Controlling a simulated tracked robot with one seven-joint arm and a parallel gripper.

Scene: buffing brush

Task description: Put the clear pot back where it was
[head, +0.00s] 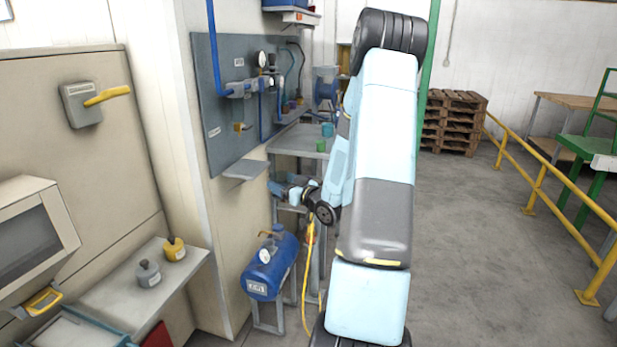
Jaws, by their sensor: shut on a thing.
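My gripper (279,188) is at the end of my light-blue and grey arm, left of the arm's dark round wrist joint. I cannot pick out the clear pot for certain. A green cup (321,146) and a teal cup (327,130) stand on the workbench, beyond my gripper.
A blue tank (270,264) on a stand, with a yellow hose (308,270), is below my gripper. A grey panel (228,130) with gauges and blue pipes is on the wall. A yellow-topped pot (174,249) and a grey pot (148,273) stand on the left shelf.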

